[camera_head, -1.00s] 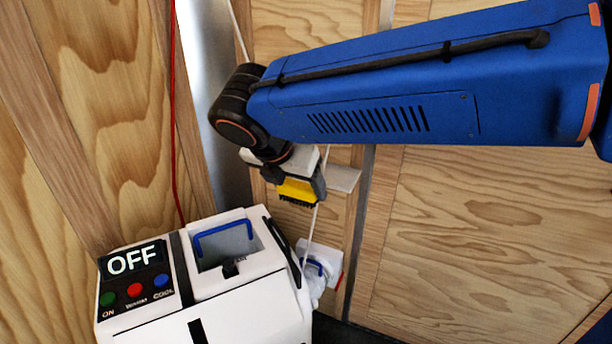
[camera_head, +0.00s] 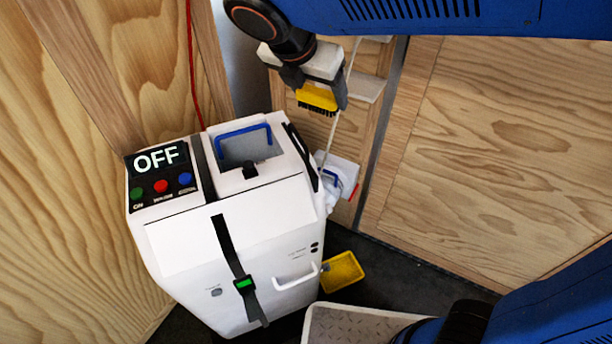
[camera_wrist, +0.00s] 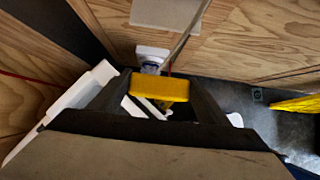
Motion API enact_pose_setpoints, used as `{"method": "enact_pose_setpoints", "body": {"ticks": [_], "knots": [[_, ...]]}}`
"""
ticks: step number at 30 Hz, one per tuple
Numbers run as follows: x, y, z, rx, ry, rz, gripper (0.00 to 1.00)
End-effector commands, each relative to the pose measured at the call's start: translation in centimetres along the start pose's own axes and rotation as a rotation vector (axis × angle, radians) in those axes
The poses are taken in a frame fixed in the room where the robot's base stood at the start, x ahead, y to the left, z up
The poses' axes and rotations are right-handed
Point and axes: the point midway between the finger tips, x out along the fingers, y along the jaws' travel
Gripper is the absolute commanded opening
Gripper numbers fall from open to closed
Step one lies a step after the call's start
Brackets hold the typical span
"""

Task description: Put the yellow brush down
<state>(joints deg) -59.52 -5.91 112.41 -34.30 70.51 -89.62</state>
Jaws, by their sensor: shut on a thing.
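The yellow brush (camera_head: 318,97) has a yellow back and dark bristles that point down. My gripper (camera_head: 320,92) is shut on it and holds it in the air, above and behind the right side of the white machine. In the wrist view the yellow brush (camera_wrist: 160,87) sits between the two dark fingers of my gripper (camera_wrist: 158,92). Nothing touches the brush from below. Part of its sides is hidden by the fingers.
The white machine (camera_head: 240,230) shows OFF on its panel and has an open top recess with a blue handle (camera_head: 243,133). A yellow tray (camera_head: 342,271) lies on the dark floor. A small shelf (camera_head: 367,86) is on the wooden wall, near a hanging white cord (camera_head: 336,125).

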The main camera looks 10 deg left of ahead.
Motion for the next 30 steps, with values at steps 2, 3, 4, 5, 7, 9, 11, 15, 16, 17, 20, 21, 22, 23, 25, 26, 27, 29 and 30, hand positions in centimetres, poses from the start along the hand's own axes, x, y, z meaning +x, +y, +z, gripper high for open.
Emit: {"method": "enact_pose_setpoints", "body": {"ticks": [2, 3, 4, 5, 7, 9, 11, 15, 16, 17, 20, 21, 22, 23, 25, 26, 27, 29, 30], "knots": [[0.0, 0.0, 0.0, 0.0, 0.0, 0.0, 0.44], [0.0, 0.0, 0.0, 0.0, 0.0, 0.0, 0.44], [0.0, 0.0, 0.0, 0.0, 0.0, 0.0, 0.44], [0.0, 0.0, 0.0, 0.0, 0.0, 0.0, 0.44], [0.2, 0.0, -0.1, -0.001, 0.0, 0.0, 0.44], [0.8, -0.1, -0.5, -0.003, 0.0, 0.0, 0.44], [1.3, -0.1, -0.8, -0.004, 0.0, 0.0, 0.44], [2.0, -0.1, -0.2, 0.0, 0.0, 0.001, 0.44], [2.2, -0.1, 0.1, 0.0, 0.0, 0.001, 0.44], [2.4, -0.1, 0.6, 0.001, 0.0, 0.0, 0.44], [3.4, -0.1, 2.1, 0.003, -0.001, 0.0, 0.44], [3.8, -0.1, 2.7, 0.001, -0.001, 0.0, 0.44], [4.1, -0.1, 3.2, 0.002, -0.001, 0.0, 0.44], [4.4, -0.1, 3.7, 0.002, -0.001, -0.001, 0.44], [5.2, -0.1, 4.8, 0.002, -0.001, -0.001, 0.44], [5.5, -0.1, 5.2, 0.002, -0.001, -0.001, 0.44], [5.9, -0.1, 5.9, 0.001, -0.001, -0.001, 0.44], [6.5, -0.1, 6.9, 0.002, -0.001, 0.0, 0.44], [6.9, -0.1, 7.6, 0.001, -0.001, 0.0, 0.44]]}}
